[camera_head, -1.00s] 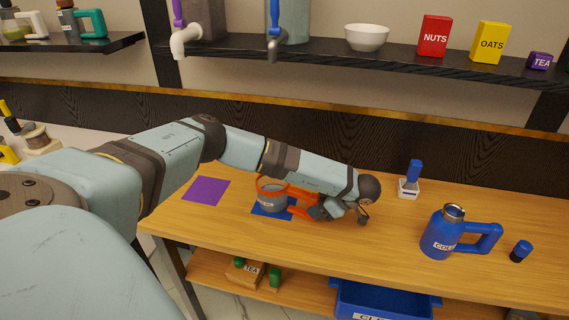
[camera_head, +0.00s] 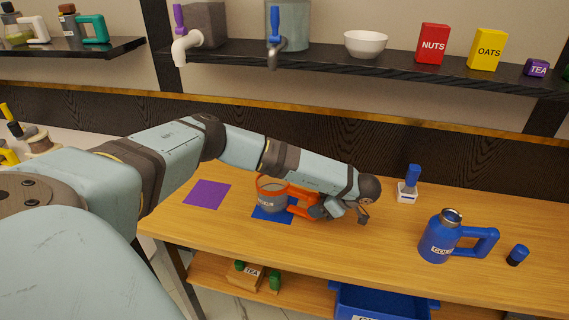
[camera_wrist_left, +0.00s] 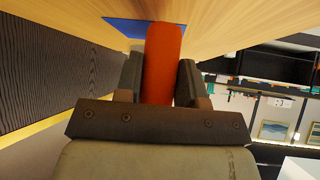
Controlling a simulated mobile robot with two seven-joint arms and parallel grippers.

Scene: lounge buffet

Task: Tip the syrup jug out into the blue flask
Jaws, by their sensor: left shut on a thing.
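The syrup jug (camera_head: 271,199) is a grey pot with an orange rim and an orange handle. It stands upright at the blue mat in the head view; I cannot tell whether it touches it. My left gripper (camera_head: 312,206) is shut on the jug's handle, on its right side. In the left wrist view the orange handle (camera_wrist_left: 163,62) is between the fingers; the jug's body is hidden there. The blue flask (camera_head: 436,243) stands upright to the right, with a metal mouth and a side handle. My right gripper is not in view.
A blue cap (camera_head: 517,255) lies right of the flask. A purple mat (camera_head: 207,194) lies left of the blue mat (camera_head: 267,217). The table between jug and flask is clear, apart from my arm above it.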

